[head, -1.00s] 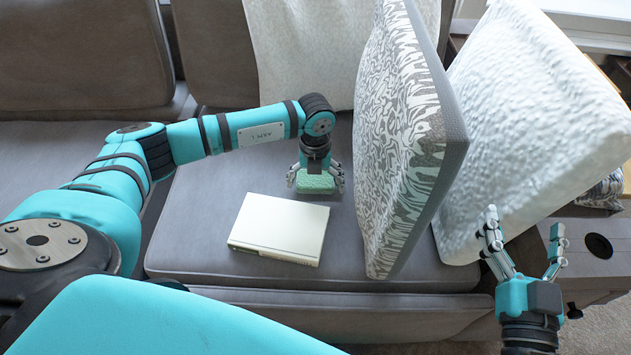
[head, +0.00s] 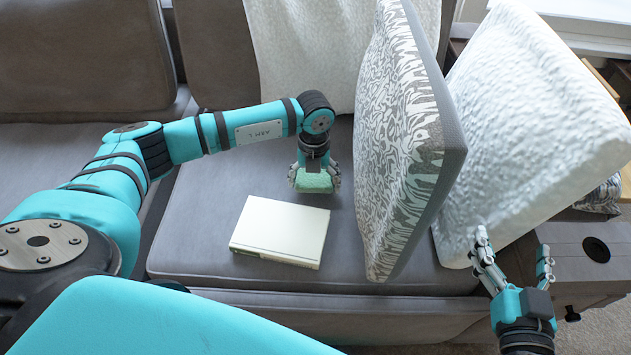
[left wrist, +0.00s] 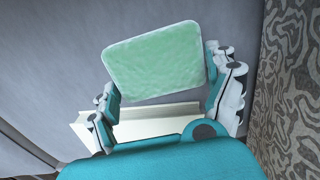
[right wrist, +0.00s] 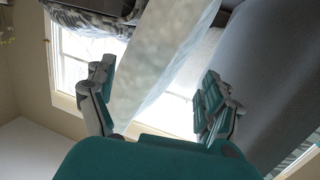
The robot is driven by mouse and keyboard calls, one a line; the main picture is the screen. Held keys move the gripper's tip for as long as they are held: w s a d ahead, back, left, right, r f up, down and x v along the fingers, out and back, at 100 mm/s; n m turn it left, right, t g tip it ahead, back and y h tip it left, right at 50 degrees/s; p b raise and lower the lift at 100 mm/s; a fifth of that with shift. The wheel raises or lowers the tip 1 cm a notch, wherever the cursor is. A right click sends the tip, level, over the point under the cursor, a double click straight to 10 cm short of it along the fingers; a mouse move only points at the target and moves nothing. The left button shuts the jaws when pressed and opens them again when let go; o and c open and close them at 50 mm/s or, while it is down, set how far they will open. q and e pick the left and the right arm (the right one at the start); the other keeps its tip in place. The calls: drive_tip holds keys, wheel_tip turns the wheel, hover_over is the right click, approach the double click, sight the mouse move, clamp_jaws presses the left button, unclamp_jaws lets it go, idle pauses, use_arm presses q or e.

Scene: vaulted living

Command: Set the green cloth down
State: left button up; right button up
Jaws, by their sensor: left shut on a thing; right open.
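The green cloth (head: 314,182) is a small, pale green folded pad. My left gripper (head: 314,172) is shut on it, above the grey sofa seat behind the white book. In the left wrist view the cloth (left wrist: 153,62) lies between the two fingers, its broad face showing. Whether its underside touches the seat cannot be told. My right gripper (head: 518,262) is open and empty at the lower right, in front of the sofa; in the right wrist view, a white cushion (right wrist: 160,60) shows beyond its fingers.
A white book (head: 280,231) lies on the sofa seat (head: 190,235) just in front of the cloth. A zebra-patterned cushion (head: 400,150) stands close on the right, with a white cushion (head: 530,120) beyond it. The seat to the left is clear.

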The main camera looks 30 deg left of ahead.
sight(314, 181)
use_arm(q)
wheel_tip(314, 181, up, 6)
drive_tip(key=shift+f+p, duration=0.1)
drive_tip(key=shift+p, duration=0.75)
drive_tip(key=s+a, duration=0.2)
drive_tip(key=a, duration=0.4)
drive_tip(key=s+a+p, duration=0.1)
drive_tip(key=s+a, duration=0.2)
drive_tip(key=a, duration=0.2)
drive_tip(key=s+a, duration=0.3)
drive_tip(key=a, duration=0.3)
drive_tip(key=shift+s+a+f+p, duration=0.25)
drive_tip(key=shift+a+f+p, duration=0.05)
drive_tip(key=shift+p, duration=0.1)
use_arm(e)
drive_tip(key=s+d+f+g+h, duration=0.3)
drive_tip(key=s+d+f+g, duration=0.1)
drive_tip(key=s+f+g, duration=0.6)
wheel_tip(314, 181, down, 2)
drive_tip(key=shift+s+d+f, duration=0.1)
drive_tip(key=shift+s+d, duration=0.3)
drive_tip(key=shift+s, duration=0.15)
use_arm(q)
drive_tip(key=shift+s, duration=0.1)
use_arm(e)
drive_tip(key=shift+s, duration=0.1)
